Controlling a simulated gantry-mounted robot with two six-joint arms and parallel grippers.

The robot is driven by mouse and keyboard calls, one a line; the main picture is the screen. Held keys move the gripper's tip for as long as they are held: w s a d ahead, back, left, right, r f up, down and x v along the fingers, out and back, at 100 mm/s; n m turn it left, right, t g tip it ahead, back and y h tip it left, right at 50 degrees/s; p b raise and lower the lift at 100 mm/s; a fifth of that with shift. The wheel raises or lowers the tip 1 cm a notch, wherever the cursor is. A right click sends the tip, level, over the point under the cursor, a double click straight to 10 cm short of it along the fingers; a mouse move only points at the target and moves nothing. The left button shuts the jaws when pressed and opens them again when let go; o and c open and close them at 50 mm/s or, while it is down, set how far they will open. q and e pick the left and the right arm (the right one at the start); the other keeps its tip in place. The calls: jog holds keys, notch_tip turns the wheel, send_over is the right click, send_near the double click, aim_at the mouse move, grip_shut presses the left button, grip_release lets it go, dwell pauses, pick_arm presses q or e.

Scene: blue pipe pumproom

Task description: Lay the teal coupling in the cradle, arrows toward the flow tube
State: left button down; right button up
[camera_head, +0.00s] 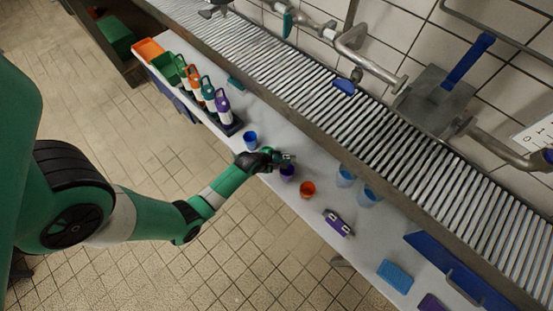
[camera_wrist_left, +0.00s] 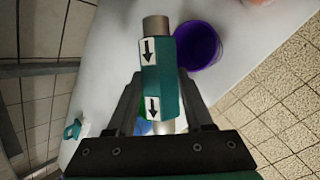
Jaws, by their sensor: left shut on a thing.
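My left gripper (camera_head: 283,158) is above the pale bench, close to the purple cup. In the left wrist view it is shut on the teal coupling (camera_wrist_left: 161,78), a teal body with grey metal ends. Two white labels with black arrows face the camera, and the arrows point down the picture, toward the gripper's palm. In the head view the coupling is small and mostly hidden by the gripper. A purple block with pale and dark parts (camera_head: 337,223) lies on the bench to the right; I cannot tell whether it is the cradle. I cannot identify the flow tube with certainty. My right gripper is not in view.
Light blue cups (camera_head: 345,176) stand by the slatted roller conveyor (camera_head: 330,105). Wall pipes (camera_head: 375,65) run behind.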

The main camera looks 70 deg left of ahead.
pick_arm(q)
jog(key=shift+c, duration=2)
grip_release()
jog(key=shift+o, duration=0.6)
jog(key=shift+f, duration=0.1)
jog(key=shift+s, duration=0.1)
